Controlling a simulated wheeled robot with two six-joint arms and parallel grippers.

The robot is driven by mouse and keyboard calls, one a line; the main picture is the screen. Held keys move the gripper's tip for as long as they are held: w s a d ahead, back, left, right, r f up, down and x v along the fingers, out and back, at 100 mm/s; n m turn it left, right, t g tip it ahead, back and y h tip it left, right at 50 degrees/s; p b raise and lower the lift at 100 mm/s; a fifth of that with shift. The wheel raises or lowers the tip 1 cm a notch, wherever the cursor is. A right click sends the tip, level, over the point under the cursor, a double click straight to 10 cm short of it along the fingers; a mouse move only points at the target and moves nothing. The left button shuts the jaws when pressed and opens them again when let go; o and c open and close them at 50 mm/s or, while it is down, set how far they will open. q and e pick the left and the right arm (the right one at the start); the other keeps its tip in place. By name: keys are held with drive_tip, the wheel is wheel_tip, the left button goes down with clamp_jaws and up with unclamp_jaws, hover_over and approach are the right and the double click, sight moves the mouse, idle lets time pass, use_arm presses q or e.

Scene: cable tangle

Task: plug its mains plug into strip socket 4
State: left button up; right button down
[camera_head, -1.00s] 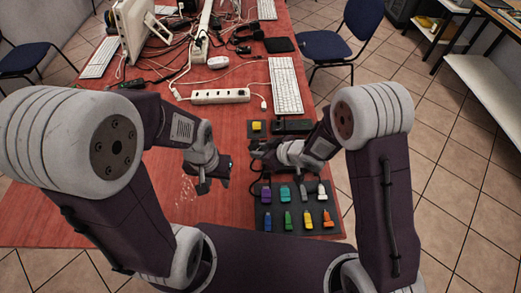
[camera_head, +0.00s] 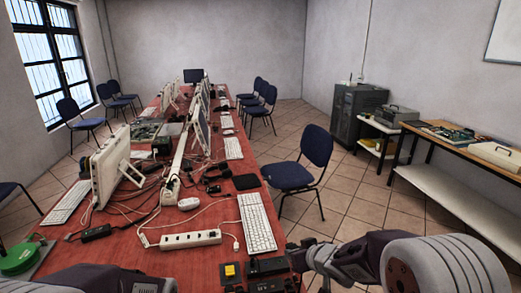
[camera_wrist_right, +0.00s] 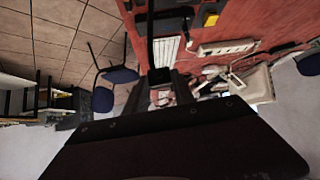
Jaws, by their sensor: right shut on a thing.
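The white power strip (camera_head: 190,239) lies flat on the red table, left of the white keyboard, with several sockets along its top. It also shows in the right wrist view (camera_wrist_right: 226,48). A white lead with a small white plug end (camera_head: 236,244) lies at its right end. My right gripper (camera_wrist_right: 161,77) is shut on a small dark thing in the right wrist view; I cannot tell if it is the mains plug. In the head view my right arm reaches in at lower right, apart from the strip. My left forearm shows at the bottom left; its gripper is out of frame.
A white keyboard (camera_head: 257,222), a black adapter (camera_head: 268,266) and a yellow block (camera_head: 230,270) lie near the strip. A white mouse (camera_head: 189,203), tangled cables and a monitor (camera_head: 113,166) are behind. A green round thing (camera_head: 18,258) stands at left. A blue chair (camera_head: 305,165) is beside the table.

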drive_tip(key=s+d+f+m+h, duration=0.1)
drive_tip(key=s+d+m+h, duration=0.3)
drive_tip(key=d, duration=0.4)
wheel_tip(320, 180, up, 8)
drive_tip(key=p, duration=0.7)
drive_tip(key=shift+s+f+t+y, duration=0.15)
drive_tip(key=shift+s+t+y, duration=0.15)
drive_tip(key=shift+s, duration=0.05)
